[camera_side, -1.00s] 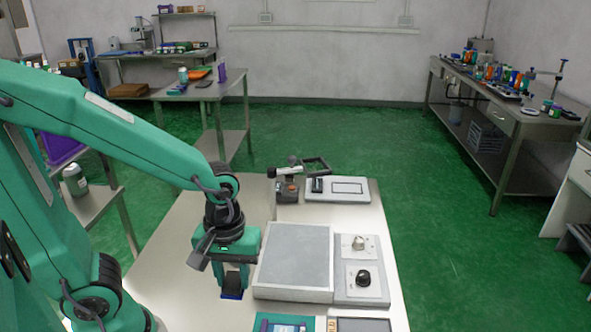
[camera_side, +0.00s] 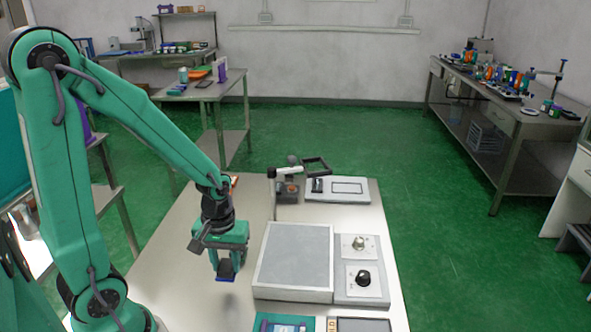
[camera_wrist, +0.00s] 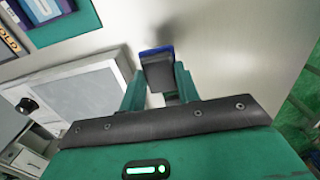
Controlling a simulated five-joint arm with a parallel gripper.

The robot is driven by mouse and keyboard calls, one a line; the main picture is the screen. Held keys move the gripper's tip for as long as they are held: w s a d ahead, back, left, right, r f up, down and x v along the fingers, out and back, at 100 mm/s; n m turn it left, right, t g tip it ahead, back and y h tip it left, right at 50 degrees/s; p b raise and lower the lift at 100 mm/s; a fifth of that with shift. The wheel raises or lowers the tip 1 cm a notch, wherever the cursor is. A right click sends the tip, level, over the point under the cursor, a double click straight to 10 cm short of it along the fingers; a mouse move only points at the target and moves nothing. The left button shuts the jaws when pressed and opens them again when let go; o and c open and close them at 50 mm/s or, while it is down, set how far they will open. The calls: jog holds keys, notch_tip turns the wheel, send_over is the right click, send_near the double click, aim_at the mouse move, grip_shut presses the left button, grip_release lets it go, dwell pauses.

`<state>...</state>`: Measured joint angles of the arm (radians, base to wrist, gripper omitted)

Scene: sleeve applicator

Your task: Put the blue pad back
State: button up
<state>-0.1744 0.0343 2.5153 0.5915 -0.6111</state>
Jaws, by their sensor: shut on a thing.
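My gripper (camera_side: 227,266) is shut on the blue pad (camera_side: 226,277). It holds the pad above the bare table, to the left of the large grey plate, and a faint shadow lies below it. In the wrist view the pad (camera_wrist: 157,50) shows as a dark grey block with a blue far edge, between the green fingers of my gripper (camera_wrist: 160,82). The fingers hide part of its sides.
The raised grey plate (camera_side: 296,256) stands right of my gripper, with a knob panel (camera_side: 362,300) beside it. A teal tray (camera_side: 262,322) is at the front edge. A small stand (camera_side: 287,190) and a white framed board (camera_side: 338,196) are at the back. The left table surface (camera_side: 180,285) is clear.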

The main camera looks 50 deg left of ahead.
aim_at(227, 272)
jog(key=shift+w+a+f, duration=0.2)
jog(key=shift+a+f, duration=0.2)
jog(key=shift+a, duration=0.25)
jog(key=shift+f, duration=2)
jog(key=shift+f, duration=0.1)
jog(key=o, duration=0.9)
jog(key=shift+o, duration=0.2)
jog(key=shift+r, duration=6.1)
